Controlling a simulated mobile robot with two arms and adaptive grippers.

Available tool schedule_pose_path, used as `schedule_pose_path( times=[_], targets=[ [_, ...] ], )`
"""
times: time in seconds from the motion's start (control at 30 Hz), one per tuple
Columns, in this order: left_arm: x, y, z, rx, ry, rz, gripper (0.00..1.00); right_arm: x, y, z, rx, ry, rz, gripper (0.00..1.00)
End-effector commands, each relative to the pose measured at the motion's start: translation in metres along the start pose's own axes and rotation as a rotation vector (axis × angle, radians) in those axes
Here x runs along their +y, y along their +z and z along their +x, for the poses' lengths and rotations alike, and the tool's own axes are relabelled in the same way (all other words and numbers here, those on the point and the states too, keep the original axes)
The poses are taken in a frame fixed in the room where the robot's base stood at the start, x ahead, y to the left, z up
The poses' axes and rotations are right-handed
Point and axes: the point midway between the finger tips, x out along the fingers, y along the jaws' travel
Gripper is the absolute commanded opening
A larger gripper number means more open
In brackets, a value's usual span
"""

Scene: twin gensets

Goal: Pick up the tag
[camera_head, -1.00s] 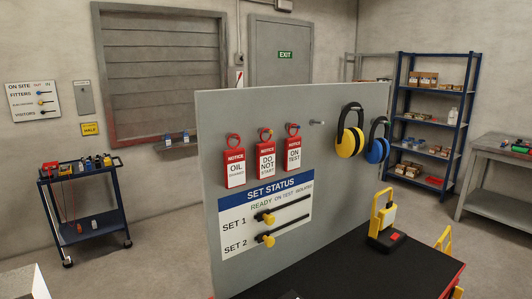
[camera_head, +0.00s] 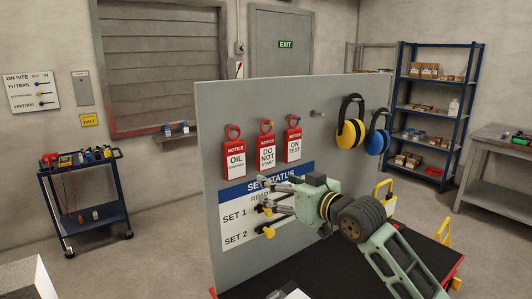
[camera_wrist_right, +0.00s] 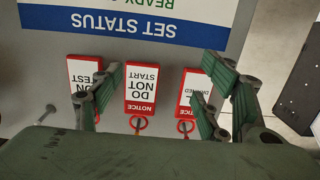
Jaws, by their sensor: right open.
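Three red-and-white notice tags hang by red loops on pegs of the grey board: OIL (camera_head: 234,159), DO NOT START (camera_head: 267,154) and ON TEST (camera_head: 293,148). My right gripper (camera_head: 268,199) is open and empty in front of the board, below the tags in the head view and over the status panel. In the right wrist view the picture is upside down; the DO NOT START tag (camera_wrist_right: 140,88) shows between the open fingers, apart from them. The fingers partly cover the ON TEST tag (camera_wrist_right: 84,72) and the OIL tag (camera_wrist_right: 188,90). My left gripper is out of view.
An empty peg (camera_head: 317,114) and yellow (camera_head: 350,130) and blue (camera_head: 377,142) ear defenders are to the right on the board. The SET STATUS panel (camera_head: 235,212) has yellow-knobbed sliders. A black bench top (camera_head: 310,270) lies below. A trolley (camera_head: 85,205) stands left.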

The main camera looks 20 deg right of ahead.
Motion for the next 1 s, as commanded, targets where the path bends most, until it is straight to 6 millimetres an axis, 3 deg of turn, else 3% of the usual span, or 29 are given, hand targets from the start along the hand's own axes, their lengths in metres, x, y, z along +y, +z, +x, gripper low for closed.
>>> schedule_pose_path(
  times=[0.03,0.1,0.23,0.47,0.67,0.8,1.0],
  targets=[
    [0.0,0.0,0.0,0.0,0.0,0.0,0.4,0.011,-0.026,0.0,0.042,0.006,0.001,0.69],
    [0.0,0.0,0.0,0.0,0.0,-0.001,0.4,0.019,-0.048,-0.001,0.082,0.008,0.006,0.69],
    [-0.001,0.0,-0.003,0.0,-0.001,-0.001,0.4,0.026,-0.07,0.002,0.117,0.007,0.015,0.69],
    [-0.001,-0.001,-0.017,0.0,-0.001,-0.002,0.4,0.026,-0.077,0.026,0.119,0.007,0.015,0.69],
    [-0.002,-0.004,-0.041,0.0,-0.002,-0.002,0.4,0.029,-0.091,0.052,0.117,0.008,0.016,0.69],
    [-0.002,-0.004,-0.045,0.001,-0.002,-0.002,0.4,0.029,-0.089,0.068,0.117,0.007,0.014,0.69],
    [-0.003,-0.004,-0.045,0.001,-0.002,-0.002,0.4,0.029,-0.086,0.074,0.117,0.008,0.012,0.69]
  ],
)
